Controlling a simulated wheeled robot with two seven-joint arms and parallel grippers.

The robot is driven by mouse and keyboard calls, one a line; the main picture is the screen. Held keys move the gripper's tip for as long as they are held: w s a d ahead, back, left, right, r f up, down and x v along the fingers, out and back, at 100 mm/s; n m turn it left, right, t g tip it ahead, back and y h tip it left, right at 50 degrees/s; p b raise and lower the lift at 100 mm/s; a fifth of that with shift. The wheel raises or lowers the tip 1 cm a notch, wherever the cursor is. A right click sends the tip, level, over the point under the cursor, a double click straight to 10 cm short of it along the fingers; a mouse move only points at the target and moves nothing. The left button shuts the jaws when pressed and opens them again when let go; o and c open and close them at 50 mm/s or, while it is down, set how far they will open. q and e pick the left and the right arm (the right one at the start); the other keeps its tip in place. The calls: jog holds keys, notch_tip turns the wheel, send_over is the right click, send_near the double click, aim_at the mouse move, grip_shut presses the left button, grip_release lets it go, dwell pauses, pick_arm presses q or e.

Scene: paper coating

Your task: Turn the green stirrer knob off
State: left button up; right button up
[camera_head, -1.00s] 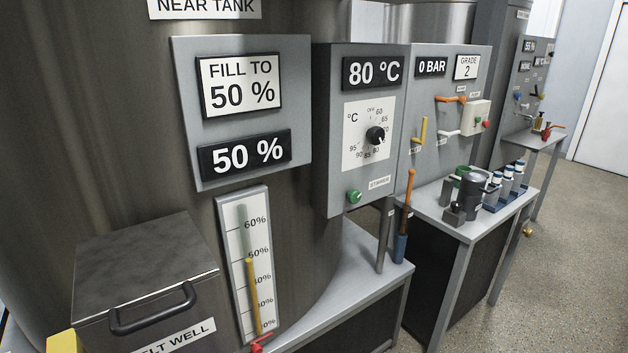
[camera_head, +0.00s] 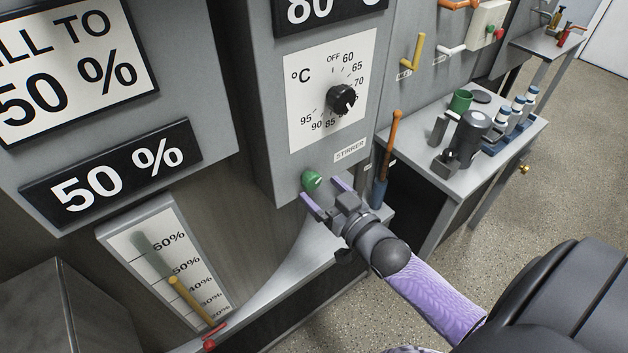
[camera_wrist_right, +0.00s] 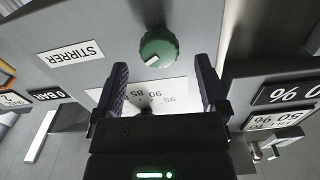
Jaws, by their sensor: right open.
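The green stirrer knob (camera_head: 312,180) sits low on the grey control box, below and left of the STIRRER label (camera_head: 350,151). My right gripper (camera_head: 324,192) is open just in front of and below the knob in the head view. In the right wrist view the green knob (camera_wrist_right: 158,48) shows a pale mark on its face and lies centred just beyond the tips of my open right gripper (camera_wrist_right: 162,72). The fingers do not appear to touch it. My left gripper is not in view.
Above the knob is a black temperature dial (camera_head: 341,99). A level gauge (camera_head: 168,262) stands at lower left. An orange-handled tool (camera_head: 388,150) stands right of the box. A side table (camera_head: 432,188) holds a green cup, a dark device and several vials.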

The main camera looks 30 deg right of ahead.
jog(key=shift+w+a, duration=0.1)
jog(key=shift+w, duration=1.25)
grip_shut()
